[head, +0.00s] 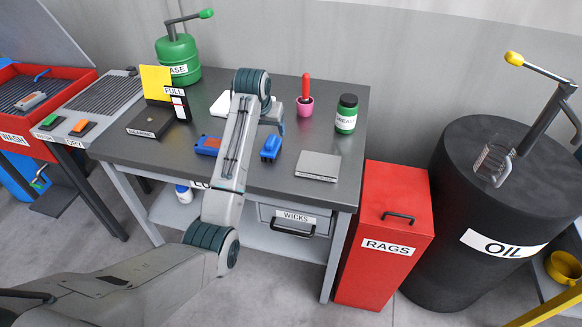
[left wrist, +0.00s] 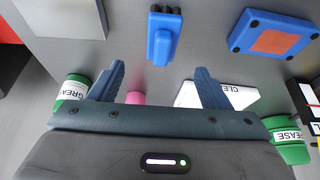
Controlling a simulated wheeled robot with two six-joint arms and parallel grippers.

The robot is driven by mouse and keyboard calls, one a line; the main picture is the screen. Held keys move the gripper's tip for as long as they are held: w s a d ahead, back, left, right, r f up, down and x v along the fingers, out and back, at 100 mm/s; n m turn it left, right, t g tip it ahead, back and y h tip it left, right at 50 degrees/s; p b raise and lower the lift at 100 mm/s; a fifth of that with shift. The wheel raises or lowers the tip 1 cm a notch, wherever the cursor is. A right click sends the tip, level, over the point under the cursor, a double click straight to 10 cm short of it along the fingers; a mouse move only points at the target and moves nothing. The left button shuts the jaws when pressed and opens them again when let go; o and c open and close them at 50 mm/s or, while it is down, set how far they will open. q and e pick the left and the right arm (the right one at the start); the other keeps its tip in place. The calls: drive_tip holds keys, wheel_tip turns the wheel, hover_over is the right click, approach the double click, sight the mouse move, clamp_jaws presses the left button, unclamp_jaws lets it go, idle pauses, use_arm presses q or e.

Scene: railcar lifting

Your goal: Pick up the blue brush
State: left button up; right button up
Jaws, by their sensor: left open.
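The blue brush (head: 270,147) lies on the dark tabletop in the middle of the workbench, a small blue body with dark parts at one end. It also shows in the left wrist view (left wrist: 161,42), just beyond and between my fingertips. My left gripper (head: 275,121) hangs over the bench, close to the brush and on its far side. In the left wrist view its two blue fingers (left wrist: 158,82) are spread apart with nothing between them. My right gripper is in neither view.
A blue block with a red top (head: 208,145) lies left of the brush. A grey plate (head: 318,166) lies to its right. A white item (head: 222,104) lies beyond my arm.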

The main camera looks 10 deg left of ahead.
sight(271, 140)
use_arm(q)
drive_tip(key=x, duration=0.2)
drive_tip(key=p+x, duration=0.1)
drive_tip(key=x, duration=0.2)
drive_tip(key=shift+w+f, duration=0.2)
drive_tip(key=shift+w, duration=0.2)
drive_tip(key=shift+w+f, duration=0.1)
drive_tip(key=shift+f, duration=0.15)
drive_tip(key=shift+p+x, duration=0.85)
drive_tip(key=shift+p, duration=0.05)
drive_tip(key=shift+a+p+x, duration=0.1)
drive_tip(key=shift+p+x, duration=0.05)
drive_tip(key=shift+x, duration=0.45)
drive_tip(key=shift+a+p+x, duration=0.15)
drive_tip(key=shift+x, duration=0.45)
drive_tip(key=shift+w+f, duration=0.1)
drive_tip(key=shift+f, duration=0.25)
drive_tip(key=shift+w+f, duration=0.1)
drive_tip(key=shift+f, duration=0.1)
drive_tip(key=c, duration=1.1)
drive_tip(key=shift+c, duration=0.2)
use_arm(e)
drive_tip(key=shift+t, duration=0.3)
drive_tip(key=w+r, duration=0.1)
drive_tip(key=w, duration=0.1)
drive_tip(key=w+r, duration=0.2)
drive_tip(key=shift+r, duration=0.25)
